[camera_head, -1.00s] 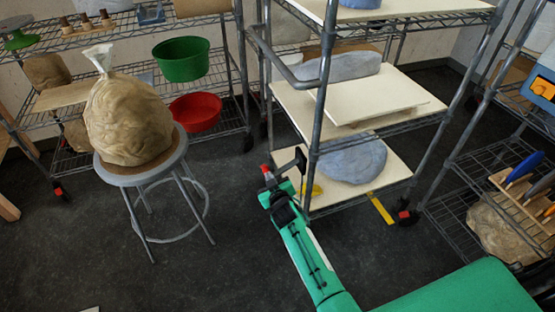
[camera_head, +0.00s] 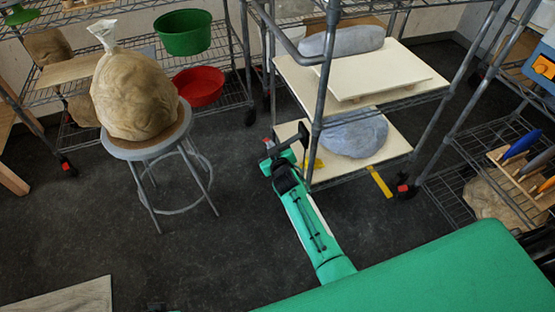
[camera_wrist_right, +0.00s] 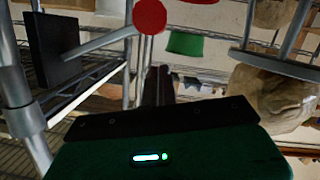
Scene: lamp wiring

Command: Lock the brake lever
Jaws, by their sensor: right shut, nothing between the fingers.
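The brake lever is a grey rod with a round red knob (camera_wrist_right: 150,16). In the right wrist view the rod runs left from the knob to a black plate (camera_wrist_right: 55,48) beside a grey post. In the head view the red knob (camera_head: 267,141) is small, left of the black plate (camera_head: 302,134) at the cart's front post. My right gripper (camera_head: 274,150) is shut and empty, close to the knob. In the wrist view its dark fingers (camera_wrist_right: 157,85) are together below the knob. I cannot tell whether they touch it. My left gripper is out of view.
The wire shelf cart (camera_head: 318,120) carries pale boards and grey-blue lumps. A stool (camera_head: 150,150) with a bagged brown lump (camera_head: 135,95) stands left. Green (camera_head: 184,34) and red (camera_head: 197,87) bowls are on the rear rack. Dark floor is free between stool and cart.

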